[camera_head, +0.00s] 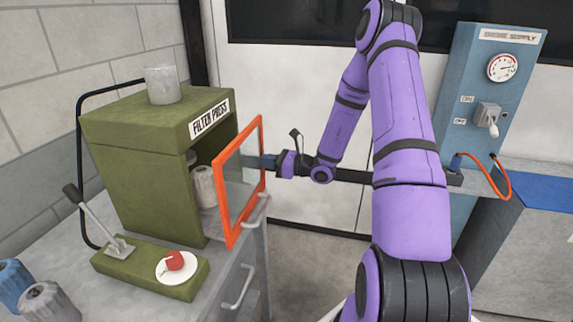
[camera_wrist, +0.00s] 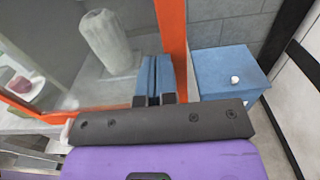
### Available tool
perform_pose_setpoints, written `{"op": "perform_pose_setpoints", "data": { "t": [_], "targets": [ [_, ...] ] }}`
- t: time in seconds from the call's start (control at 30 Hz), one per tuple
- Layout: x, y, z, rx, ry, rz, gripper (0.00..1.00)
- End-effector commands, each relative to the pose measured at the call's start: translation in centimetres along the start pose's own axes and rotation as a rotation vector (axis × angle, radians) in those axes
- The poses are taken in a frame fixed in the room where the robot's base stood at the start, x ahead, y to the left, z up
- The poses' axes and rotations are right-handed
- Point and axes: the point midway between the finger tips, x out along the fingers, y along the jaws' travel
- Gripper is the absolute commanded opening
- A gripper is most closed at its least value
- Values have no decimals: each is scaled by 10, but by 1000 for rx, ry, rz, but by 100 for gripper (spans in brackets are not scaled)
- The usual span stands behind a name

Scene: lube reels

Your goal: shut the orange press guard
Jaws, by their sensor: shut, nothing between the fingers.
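The orange press guard (camera_head: 240,225) is a clear pane in an orange frame on the green filter press (camera_head: 140,190). It stands open, swung out at an angle from the press's front opening, and a pale filter (camera_head: 205,187) shows inside. In the wrist view, the guard's orange post (camera_wrist: 172,35) and pane fill the upper left. My gripper (camera_head: 268,162) is shut and empty, at the guard's right side, around mid-height. In the wrist view, the gripper's blue fingers (camera_wrist: 154,78) lie together, right by the orange post. I cannot tell whether they touch the guard.
The press stands on a grey cabinet (camera_head: 225,275) with bar handles. A lever (camera_head: 95,215) and red knob (camera_head: 175,261) are at its front left. A pale canister (camera_head: 162,84) stands on top. The blue supply panel (camera_head: 490,70) is at right. Open floor lies between.

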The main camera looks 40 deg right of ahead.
Motion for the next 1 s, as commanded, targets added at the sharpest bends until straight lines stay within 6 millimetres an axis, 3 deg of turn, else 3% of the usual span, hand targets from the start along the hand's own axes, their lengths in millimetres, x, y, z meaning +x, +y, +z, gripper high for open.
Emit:
{"op": "perform_pose_setpoints", "data": {
  "t": [0.2, 0.4, 1.0],
  "targets": [
    [44, 0, 0, 0, 0, 2, 0],
    [66, 0, 0, 0, 0, 0, 0],
    [79, 0, 2, -2, -4, 3, 0]
  ]
}}
